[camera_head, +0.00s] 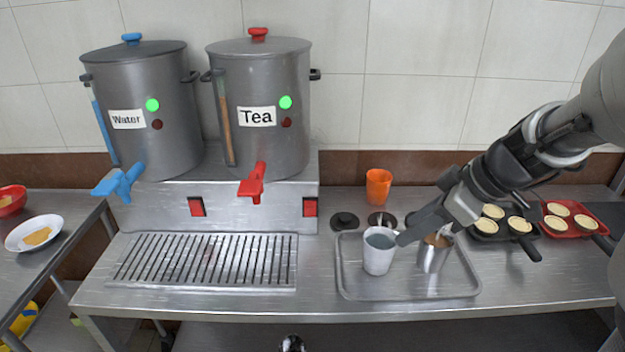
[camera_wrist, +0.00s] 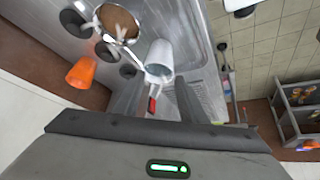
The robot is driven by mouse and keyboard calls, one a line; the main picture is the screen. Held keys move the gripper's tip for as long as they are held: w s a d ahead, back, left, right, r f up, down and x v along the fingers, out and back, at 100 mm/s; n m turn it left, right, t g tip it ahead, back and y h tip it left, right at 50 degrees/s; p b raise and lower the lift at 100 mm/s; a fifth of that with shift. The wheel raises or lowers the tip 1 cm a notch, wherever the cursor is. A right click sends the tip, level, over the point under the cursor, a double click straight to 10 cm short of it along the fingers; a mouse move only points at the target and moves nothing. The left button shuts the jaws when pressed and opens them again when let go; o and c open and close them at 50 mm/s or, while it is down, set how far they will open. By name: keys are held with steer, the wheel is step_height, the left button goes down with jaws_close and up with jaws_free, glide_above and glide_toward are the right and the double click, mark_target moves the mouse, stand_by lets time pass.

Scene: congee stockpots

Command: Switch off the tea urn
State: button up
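The tea urn (camera_head: 262,145) is a grey pot with a red lid knob, a "Tea" label and a red tap, on the steel stand. On its front a green light (camera_head: 285,102) is bright, and a red light (camera_head: 287,122) below is dark. A red rocker switch (camera_head: 310,207) sits on the stand front below it; a red switch also shows in the wrist view (camera_wrist: 152,104). My gripper (camera_head: 424,223) is right of the switch and apart from it, above the tray between the white cup and metal cup.
The similar water urn (camera_head: 150,90) stands left, with its own red switch (camera_head: 196,207) below. A tray (camera_head: 405,292) holds a white cup (camera_head: 378,255) and a metal cup (camera_head: 432,258) of brown liquid. An orange cup (camera_head: 378,187) stands behind. A drip grille (camera_head: 205,260) lies in front.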

steer(key=a+n+b, duration=0.1)
steer(key=a, duration=0.1)
steer(key=w+a+n+b, duration=0.1)
steer(key=a, duration=0.2)
steer(key=w+a+n+b, duration=0.1)
steer(key=a, duration=0.1)
steer(key=shift+a+r+t, duration=0.2)
steer(key=shift+r+t, duration=0.1)
steer(key=shift+t, duration=0.1)
jaws_close()
steer(key=a+r+n+t+b, duration=0.1)
steer(key=a+r+n+b, duration=0.1)
steer(key=a, duration=0.4)
steer(key=shift+w+a+r+n, duration=0.2)
steer(key=shift+a+r+n, duration=0.1)
steer(key=shift+n, duration=0.1)
